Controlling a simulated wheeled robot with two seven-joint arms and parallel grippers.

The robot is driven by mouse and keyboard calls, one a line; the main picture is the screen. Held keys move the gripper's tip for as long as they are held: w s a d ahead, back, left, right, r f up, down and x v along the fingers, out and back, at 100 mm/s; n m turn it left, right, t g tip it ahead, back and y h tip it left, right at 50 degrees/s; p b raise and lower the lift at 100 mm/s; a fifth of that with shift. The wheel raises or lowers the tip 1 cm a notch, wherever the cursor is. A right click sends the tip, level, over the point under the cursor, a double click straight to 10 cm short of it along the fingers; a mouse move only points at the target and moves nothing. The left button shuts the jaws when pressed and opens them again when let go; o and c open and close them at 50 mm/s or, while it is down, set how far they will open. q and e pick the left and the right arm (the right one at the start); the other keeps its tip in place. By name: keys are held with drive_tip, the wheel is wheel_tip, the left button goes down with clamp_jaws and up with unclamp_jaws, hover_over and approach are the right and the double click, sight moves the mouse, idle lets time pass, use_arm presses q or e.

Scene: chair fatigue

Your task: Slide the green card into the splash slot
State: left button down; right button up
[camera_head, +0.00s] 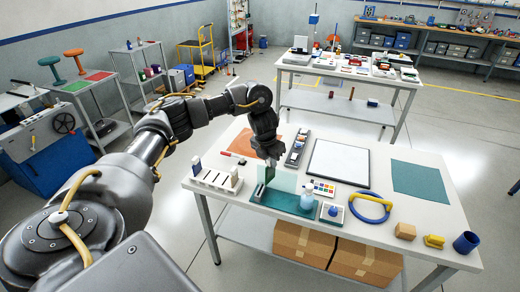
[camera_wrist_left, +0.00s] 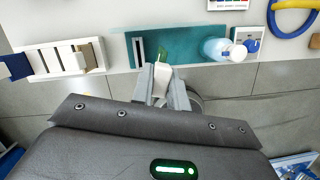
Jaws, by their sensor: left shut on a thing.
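My left gripper (camera_head: 269,158) is shut on the green card (camera_head: 270,172), which hangs below the fingers and is small in the head view. In the left wrist view the fingers (camera_wrist_left: 162,82) close around a pale, edge-on piece of the card (camera_wrist_left: 163,58). The card is above the teal tray (camera_head: 295,206), near its left end. A pale slotted block (camera_wrist_left: 138,50), which looks like the splash slot, stands on the tray to the left of the card. A translucent panel shows by the card; I cannot tell whether card and slot touch. My right gripper is not in view.
A white rack (camera_head: 216,179) is to the left. A blue ring (camera_head: 369,208), a colour chart (camera_head: 322,188) and a white board (camera_head: 338,162) lie to the right and behind.

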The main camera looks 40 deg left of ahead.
use_arm(q)
drive_tip(key=a+n, duration=0.2)
drive_tip(key=a+n+y, duration=0.1)
drive_tip(key=a, duration=0.1)
drive_tip(key=shift+s+a+f+n, duration=0.1)
drive_tip(key=shift+s+f+n, duration=0.05)
drive_tip(key=shift+s+n, duration=0.15)
drive_tip(key=shift+p, duration=0.35)
wheel_tip(320, 180, down, 6)
drive_tip(key=b, duration=0.4)
drive_tip(key=shift+p, duration=0.3)
idle(1.4)
drive_tip(key=shift+f+b, duration=1.4)
drive_tip(key=shift+f, duration=0.5)
drive_tip(key=c, duration=1.3)
unclamp_jaws()
